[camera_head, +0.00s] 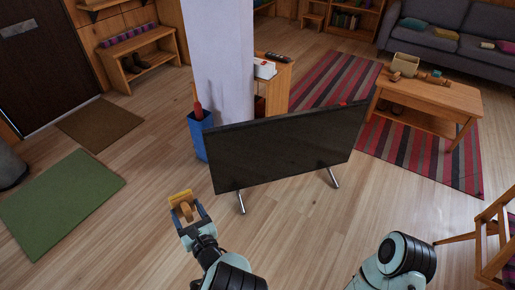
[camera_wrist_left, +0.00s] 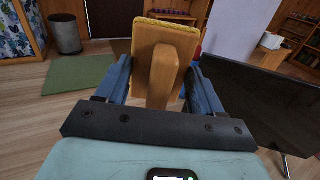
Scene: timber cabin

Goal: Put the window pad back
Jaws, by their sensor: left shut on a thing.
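The window pad (camera_head: 181,197) is a wooden block with a handle and a yellow layer on its far side. My left gripper (camera_head: 187,214) is shut on it and holds it up in front of me, left of the dark screen. In the left wrist view the pad (camera_wrist_left: 163,35) stands upright between the blue fingers, its wooden handle (camera_wrist_left: 163,74) facing the camera. Part of the handle is hidden by the gripper's body. My right arm shows at the lower right of the head view, but its gripper is out of frame.
A black screen on metal legs (camera_head: 290,148) stands close ahead. Behind it are a white pillar (camera_head: 222,60), a blue bin (camera_head: 199,135) with a red item, and a wooden cabinet (camera_head: 277,88). A green mat (camera_head: 62,198) lies left.

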